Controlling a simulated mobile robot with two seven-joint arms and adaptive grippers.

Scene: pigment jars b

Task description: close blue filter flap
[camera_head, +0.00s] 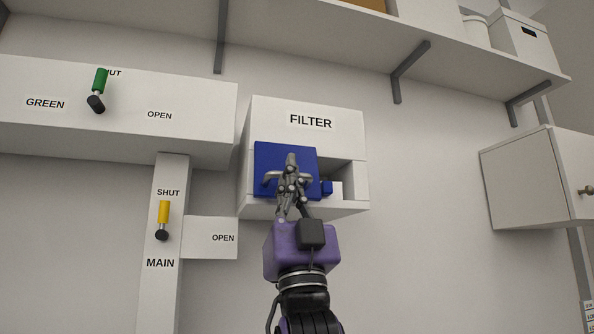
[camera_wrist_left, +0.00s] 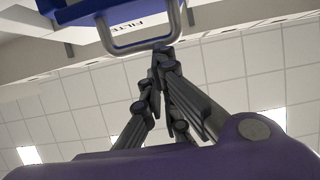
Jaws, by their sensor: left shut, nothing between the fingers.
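The blue filter flap (camera_head: 268,156) is on the white FILTER box (camera_head: 350,125). It covers the left part of the box front, and the right part of the opening is uncovered. The flap carries a grey loop handle (camera_head: 268,178), partly hidden by my gripper. My left gripper (camera_head: 291,158) is shut and empty, in front of the flap with fingertips up. In the left wrist view the flap (camera_wrist_left: 80,12) and handle (camera_wrist_left: 120,46) show above the fingertips (camera_wrist_left: 163,52). The tips are at the handle's right corner; I cannot tell whether they touch. My right gripper is not in view.
A small blue part (camera_head: 327,188) and a white block (camera_head: 337,189) show in the opening. A green lever (camera_head: 100,82) and a yellow lever (camera_head: 163,213) are at the left. A shelf with brackets (camera_head: 410,72) runs above. A white cabinet (camera_head: 525,182) hangs at the right.

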